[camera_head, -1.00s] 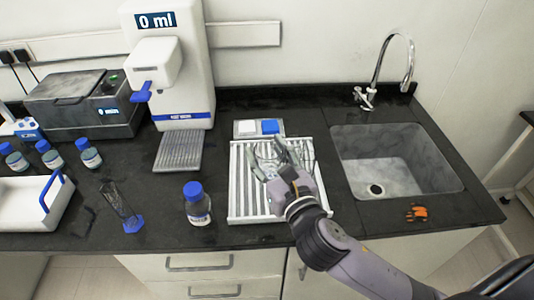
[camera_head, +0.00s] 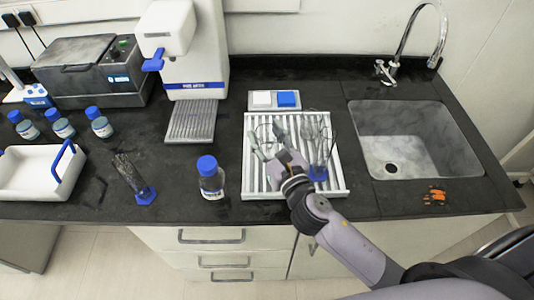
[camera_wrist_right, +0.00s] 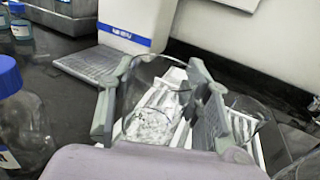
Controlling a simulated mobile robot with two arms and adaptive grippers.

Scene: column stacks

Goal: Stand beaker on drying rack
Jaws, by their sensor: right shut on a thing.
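The white slatted drying rack (camera_head: 248,185) lies on the dark bench, left of the sink. My right gripper (camera_head: 268,136) is over the rack and shut on a clear glass beaker (camera_wrist_right: 152,105). In the right wrist view, the beaker sits between the two fingers (camera_wrist_right: 160,110), with white slats showing through it. Whether its base touches the slats I cannot tell. My left gripper is not in view.
A blue-capped bottle (camera_head: 210,178) is left of the rack. A cylinder (camera_head: 132,178) stands further left. The sink (camera_head: 415,140) is at right.

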